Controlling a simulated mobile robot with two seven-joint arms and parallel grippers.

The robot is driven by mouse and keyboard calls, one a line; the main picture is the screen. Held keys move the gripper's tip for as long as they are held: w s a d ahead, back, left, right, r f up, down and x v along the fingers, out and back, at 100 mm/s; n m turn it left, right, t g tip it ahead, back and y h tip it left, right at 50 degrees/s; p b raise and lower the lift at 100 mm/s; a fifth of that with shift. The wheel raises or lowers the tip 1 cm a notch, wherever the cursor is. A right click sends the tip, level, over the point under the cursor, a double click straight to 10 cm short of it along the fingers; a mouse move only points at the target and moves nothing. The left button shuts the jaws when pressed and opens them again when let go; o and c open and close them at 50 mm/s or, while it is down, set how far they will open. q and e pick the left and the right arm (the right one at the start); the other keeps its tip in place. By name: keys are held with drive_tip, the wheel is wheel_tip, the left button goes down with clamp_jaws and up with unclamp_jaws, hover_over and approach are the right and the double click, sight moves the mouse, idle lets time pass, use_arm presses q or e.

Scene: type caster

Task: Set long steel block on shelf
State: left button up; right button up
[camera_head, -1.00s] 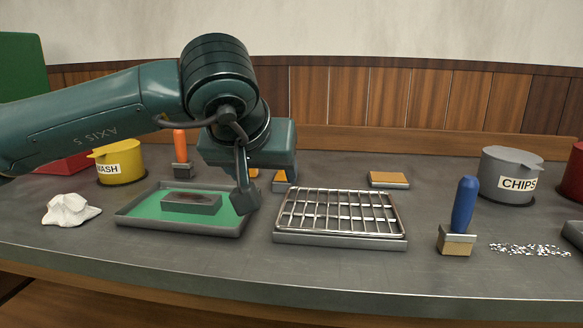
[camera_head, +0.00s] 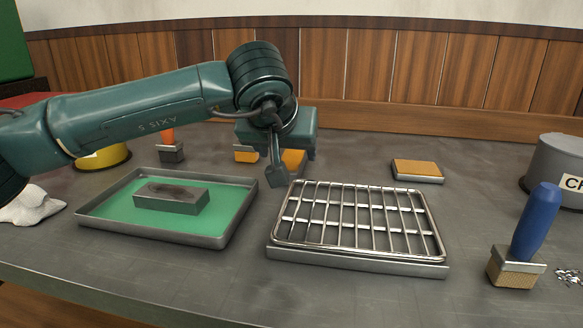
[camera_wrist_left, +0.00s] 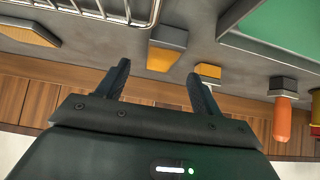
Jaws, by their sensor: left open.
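A long dark grey steel block (camera_head: 171,199) with a brownish top lies in a shallow grey tray (camera_head: 190,239) with a green inside, left of centre in the head view. A wire rack (camera_head: 360,218), the likely shelf, stands on a flat metal base to the right; its top is bare. My left gripper (camera_head: 277,178) hangs above the bench between the tray and the rack, apart from both. In the left wrist view, its two fingers (camera_wrist_left: 158,75) are spread with nothing between them. My right gripper is in neither view.
Orange-topped blocks (camera_head: 418,170) lie behind the rack. A blue-handled brush (camera_head: 537,222) stands right of the rack, before a grey chips tub (camera_head: 560,165). A white crumpled cloth (camera_head: 32,207) and a yellow tub (camera_head: 104,157) are left. The front bench strip is clear.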

sight(290, 162)
use_arm(q)
drive_tip(key=b+x, duration=0.1)
drive_tip(key=x, duration=0.3)
drive_tip(key=shift+a+f, duration=0.1)
drive_tip(key=shift+f, duration=0.1)
drive_tip(key=shift+w+f, duration=0.35)
drive_tip(key=shift+w, duration=0.15)
drive_tip(key=shift+c, duration=0.5)
clamp_jaws()
drive_tip(key=shift+r, duration=0.2)
